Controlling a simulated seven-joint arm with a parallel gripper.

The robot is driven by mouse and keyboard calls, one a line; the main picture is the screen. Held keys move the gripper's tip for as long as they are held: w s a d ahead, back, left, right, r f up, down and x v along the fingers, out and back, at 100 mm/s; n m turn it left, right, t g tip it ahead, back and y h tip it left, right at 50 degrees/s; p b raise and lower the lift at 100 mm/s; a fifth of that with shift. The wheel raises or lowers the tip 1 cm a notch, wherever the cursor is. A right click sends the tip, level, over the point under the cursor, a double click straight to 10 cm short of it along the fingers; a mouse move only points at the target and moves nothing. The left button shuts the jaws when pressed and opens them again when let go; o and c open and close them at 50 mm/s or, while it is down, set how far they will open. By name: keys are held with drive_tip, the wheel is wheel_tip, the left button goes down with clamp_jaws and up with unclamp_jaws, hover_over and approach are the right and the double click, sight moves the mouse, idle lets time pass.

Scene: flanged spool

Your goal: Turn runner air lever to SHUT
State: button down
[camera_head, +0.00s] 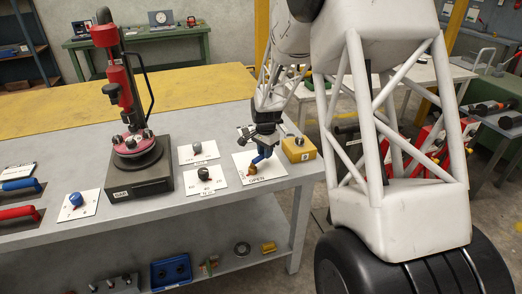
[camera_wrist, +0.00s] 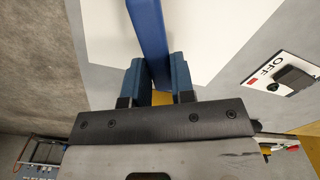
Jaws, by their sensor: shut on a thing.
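The runner air lever is a blue handle (camera_head: 264,157) on a small brass-coloured valve (camera_head: 252,170), mounted on a white plate (camera_head: 277,171). The plate's front edge reads OPEN; I cannot read a SHUT mark. My gripper (camera_head: 262,146) comes down over the plate from above and is shut on the blue handle. In the wrist view the blue handle (camera_wrist: 149,35) runs between my two fingers (camera_wrist: 157,70), with the white plate (camera_wrist: 98,40) behind it. The valve body is mostly hidden there, and the lever's exact angle is hard to tell.
A yellow box (camera_head: 300,150) stands close right of the plate; a plate marked OFF (camera_wrist: 285,72) shows in the wrist view. Left are two knob plates (camera_head: 199,151) (camera_head: 222,184), a red-topped machine (camera_head: 136,150) and a blue-knob plate (camera_head: 88,210). The grey bench's front edge is near.

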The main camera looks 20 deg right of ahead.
drive_tip(key=m, duration=0.1)
drive_tip(key=s+m, duration=0.1)
drive_tip(key=shift+s+d+m, duration=0.3)
drive_tip(key=shift+d+m, duration=0.05)
drive_tip(key=shift+m, duration=0.05)
drive_tip(key=shift+s+m, duration=0.8)
drive_tip(key=shift+m, duration=0.6)
drive_tip(key=c, duration=1)
unclamp_jaws()
drive_tip(key=shift+o, duration=0.2)
drive_tip(key=shift+r, duration=0.1)
wheel_tip(320, 180, up, 8)
drive_tip(key=shift+s, duration=0.1)
